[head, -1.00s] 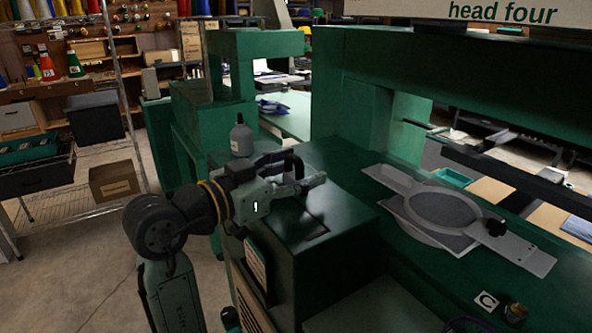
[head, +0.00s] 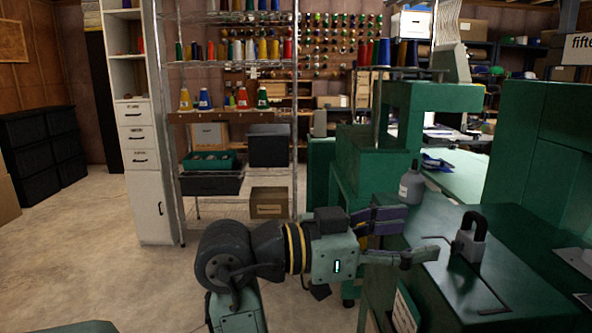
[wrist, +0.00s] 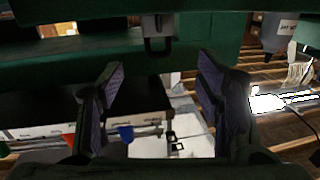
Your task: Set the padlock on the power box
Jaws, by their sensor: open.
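The grey padlock (head: 468,248), with a dark shackle pointing up, stands on the top of a green box (head: 425,285). I cannot tell from any marking whether this is the power box. My gripper (head: 422,236) is open and empty, its fingers spread, just left of the padlock and apart from it. In the wrist view the padlock (wrist: 157,43) shows upside down beyond the gap between my open fingertips (wrist: 160,68). The padlock's underside is hidden.
A grey bottle (head: 411,186) stands just behind my fingers; it also shows in the wrist view (wrist: 279,34). Green machine housings (head: 540,160) rise at right. A wire shelf (head: 296,150) with thread cones stands behind. Open floor (head: 100,240) lies left.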

